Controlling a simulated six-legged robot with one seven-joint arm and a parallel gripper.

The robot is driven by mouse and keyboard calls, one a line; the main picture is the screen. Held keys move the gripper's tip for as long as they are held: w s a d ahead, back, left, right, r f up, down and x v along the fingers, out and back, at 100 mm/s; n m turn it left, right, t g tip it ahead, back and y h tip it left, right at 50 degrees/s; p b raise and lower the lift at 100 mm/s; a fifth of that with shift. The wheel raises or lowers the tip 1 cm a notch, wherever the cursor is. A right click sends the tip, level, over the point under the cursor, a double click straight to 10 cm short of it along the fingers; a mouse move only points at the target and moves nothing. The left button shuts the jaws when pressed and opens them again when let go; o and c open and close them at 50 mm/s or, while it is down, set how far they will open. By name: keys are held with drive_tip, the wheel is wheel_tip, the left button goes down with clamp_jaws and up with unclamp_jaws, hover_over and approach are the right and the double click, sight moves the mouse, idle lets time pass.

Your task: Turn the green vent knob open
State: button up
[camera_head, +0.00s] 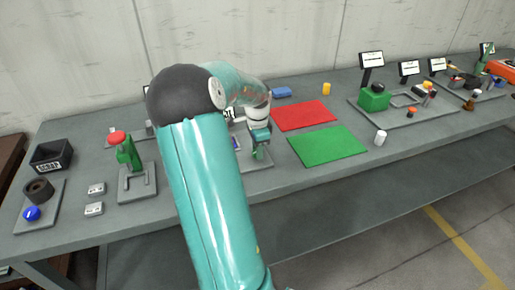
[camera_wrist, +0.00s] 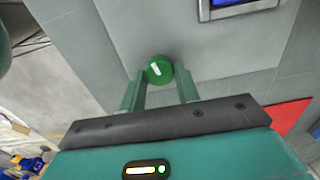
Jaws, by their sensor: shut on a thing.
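The green vent knob (camera_wrist: 160,70) is round with a short white mark on its face, and the mark is slightly slanted in the wrist view. It sits on a grey plate (camera_wrist: 225,62). My gripper (camera_wrist: 159,78) has one finger on each side of the knob, shut on it. In the head view my gripper (camera_head: 260,152) points down at the grey plate (camera_head: 262,164) near the middle of the bench. The knob cannot be made out there, as my gripper covers it.
A blue screen (camera_wrist: 232,2) in a grey frame stands close to the knob. Red (camera_head: 303,115) and green (camera_head: 327,146) mats lie to the right, with a white cylinder (camera_head: 380,138) beyond. A green lever with a red top (camera_head: 122,145) stands to the left.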

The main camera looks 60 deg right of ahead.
drive_tip(key=n, duration=0.4)
drive_tip(key=shift+n, duration=0.3)
drive_tip(key=n, duration=0.3)
drive_tip(key=shift+w+n, duration=0.1)
drive_tip(key=shift+n, duration=0.2)
drive_tip(key=n, duration=0.3)
drive_tip(key=shift+n, duration=2.2)
drive_tip(key=o, duration=1)
